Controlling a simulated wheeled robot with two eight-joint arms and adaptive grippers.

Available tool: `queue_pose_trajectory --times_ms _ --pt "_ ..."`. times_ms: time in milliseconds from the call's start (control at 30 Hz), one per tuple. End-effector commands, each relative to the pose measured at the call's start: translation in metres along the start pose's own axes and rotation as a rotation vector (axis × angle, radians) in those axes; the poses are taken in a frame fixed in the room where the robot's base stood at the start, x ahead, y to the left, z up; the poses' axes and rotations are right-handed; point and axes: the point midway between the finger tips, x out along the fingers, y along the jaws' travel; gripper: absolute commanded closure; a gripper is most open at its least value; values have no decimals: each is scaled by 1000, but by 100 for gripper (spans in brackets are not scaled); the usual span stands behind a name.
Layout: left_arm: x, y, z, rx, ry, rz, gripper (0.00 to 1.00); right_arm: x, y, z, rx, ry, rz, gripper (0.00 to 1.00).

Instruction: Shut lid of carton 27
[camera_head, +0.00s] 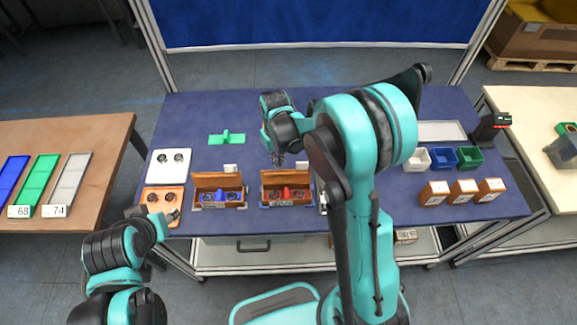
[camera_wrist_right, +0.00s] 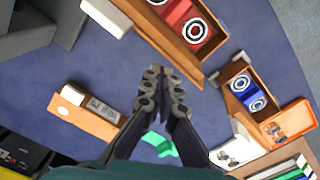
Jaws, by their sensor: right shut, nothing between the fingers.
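Two open brown cartons stand near the table's front; I cannot read a number 27 on either. The middle carton (camera_head: 287,201) holds red and dark round parts, and its lid (camera_head: 284,176) stands up at the back. It also shows in the right wrist view (camera_wrist_right: 190,28). The left carton (camera_head: 219,203) holds blue parts, with its lid (camera_head: 217,179) up too. My right gripper (camera_head: 278,160) is shut and empty, behind and above the middle carton's lid, apparently not touching it. Its fingertips meet in the wrist view (camera_wrist_right: 163,84). My left gripper (camera_head: 173,214) is beside the orange tray, its jaws unclear.
A white tray (camera_head: 158,174) and an orange tray (camera_head: 150,207) lie at the left. A green piece (camera_head: 218,139) lies behind the cartons. Several small bins (camera_head: 441,164) and closed boxes (camera_head: 462,198) stand right. Another brown box (camera_wrist_right: 68,112) shows in the wrist view.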

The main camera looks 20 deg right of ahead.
Motion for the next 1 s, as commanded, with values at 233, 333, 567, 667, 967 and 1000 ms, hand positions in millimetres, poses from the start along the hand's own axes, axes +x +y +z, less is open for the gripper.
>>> queue_pose_trajectory --times_ms 233,333,567,667,967,1000 --pt "18 0 13 0 0 0 60 24 0 0 0 0 0 100" --pt "24 0 17 0 0 0 60 31 0 0 0 0 0 100" --pt "24 0 17 0 0 0 60 31 -3 5 0 0 0 100" --pt "25 0 18 0 0 0 60 31 -6 11 -1 0 0 100" --pt "26 0 19 0 0 0 60 31 -17 29 -1 0 0 100" --pt "26 0 19 0 0 0 60 31 -18 32 -1 0 0 100"
